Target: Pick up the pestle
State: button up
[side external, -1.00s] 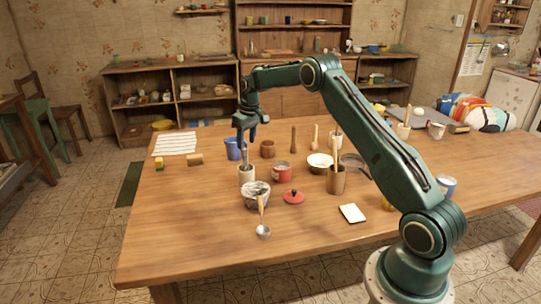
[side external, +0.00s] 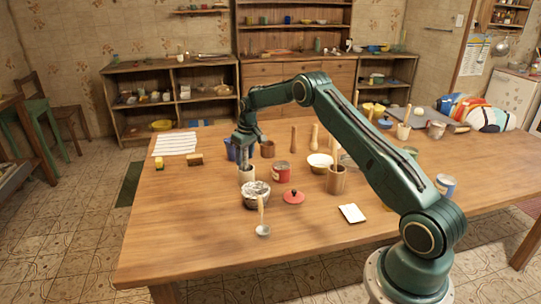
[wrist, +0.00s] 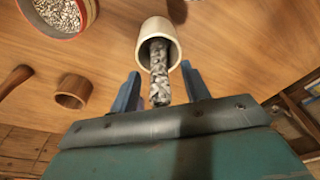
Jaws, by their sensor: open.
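The pestle, a grey mottled rod (wrist: 160,72), stands in a pale upright cup (wrist: 146,31), leaning against its rim, in the wrist view. The same cup (side external: 247,177) shows left of the table's centre in the side view. My gripper (wrist: 162,84) is open, with one blue finger on each side of the pestle. Space shows between each finger and the rod, so it is not gripped. In the side view my gripper (side external: 244,152) is just above the cup and hides most of the pestle.
A blue cup (side external: 230,152) and small brown cup (side external: 267,149) stand close behind. A red can (side external: 281,173), grey bowl (side external: 256,200) and red lid (side external: 293,197) are nearby. A tall brown holder (side external: 337,183) stands right. The table's front left is clear.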

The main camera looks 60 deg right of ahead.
jog(key=shift+f, duration=0.35)
grip_shut()
jog(key=shift+w+r, duration=0.1)
jog(key=shift+r, duration=0.1)
dwell(0.3)
notch_tip(320, 180, up, 20)
jog(key=shift+f, duration=0.25)
dwell(0.4)
jog(key=shift+r, duration=0.1)
dwell(0.6)
jog(key=shift+a, duration=0.15)
